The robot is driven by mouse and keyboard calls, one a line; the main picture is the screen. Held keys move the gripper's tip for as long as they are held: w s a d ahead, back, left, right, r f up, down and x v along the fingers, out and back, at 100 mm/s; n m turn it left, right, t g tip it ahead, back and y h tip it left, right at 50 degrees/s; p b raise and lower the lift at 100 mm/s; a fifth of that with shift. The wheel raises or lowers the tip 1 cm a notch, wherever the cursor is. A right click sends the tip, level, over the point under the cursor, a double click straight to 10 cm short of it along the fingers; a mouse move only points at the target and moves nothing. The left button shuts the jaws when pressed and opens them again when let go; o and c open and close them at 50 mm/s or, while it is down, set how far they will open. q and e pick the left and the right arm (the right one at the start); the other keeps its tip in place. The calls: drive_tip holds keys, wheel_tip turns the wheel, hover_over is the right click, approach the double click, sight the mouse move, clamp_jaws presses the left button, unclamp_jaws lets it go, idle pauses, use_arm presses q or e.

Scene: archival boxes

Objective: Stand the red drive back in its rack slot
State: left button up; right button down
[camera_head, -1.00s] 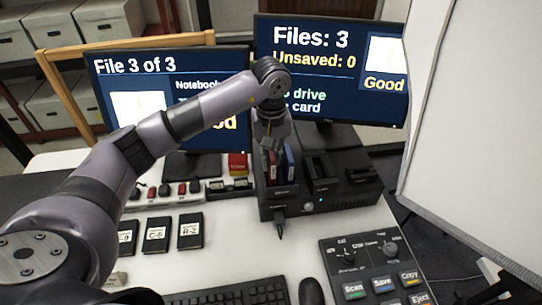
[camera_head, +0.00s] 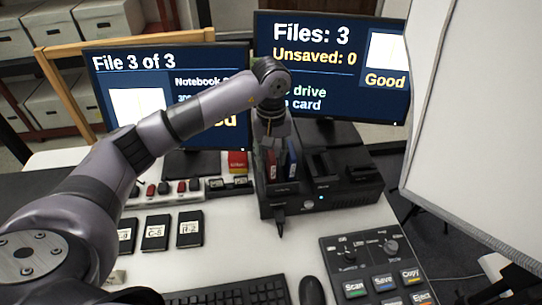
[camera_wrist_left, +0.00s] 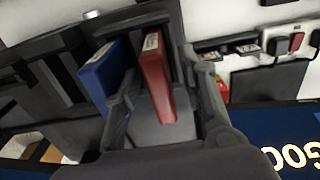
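The red drive (camera_head: 271,165) stands upright at the left end of the black rack (camera_head: 335,197), its lower end inside a slot. The blue drive (camera_head: 291,160) stands just right of it. My left gripper (camera_head: 271,148) points down over the red drive. In the left wrist view, the open fingers (camera_wrist_left: 163,100) straddle the red drive (camera_wrist_left: 157,75), with a visible gap on each side. The blue drive (camera_wrist_left: 103,75) is outside the fingers, beside the left one. How deep the red drive sits is hidden. My right gripper is out of view.
Two monitors (camera_head: 160,75) stand behind the rack. A button panel (camera_head: 376,268), keyboard (camera_head: 230,293) and mouse (camera_head: 311,290) are in front. A white board (camera_head: 480,120) stands at right.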

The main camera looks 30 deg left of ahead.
use_arm(q)
wheel_tip(320, 180, up, 12)
idle(0.6)
drive_tip(key=shift+f, duration=0.1)
idle(0.6)
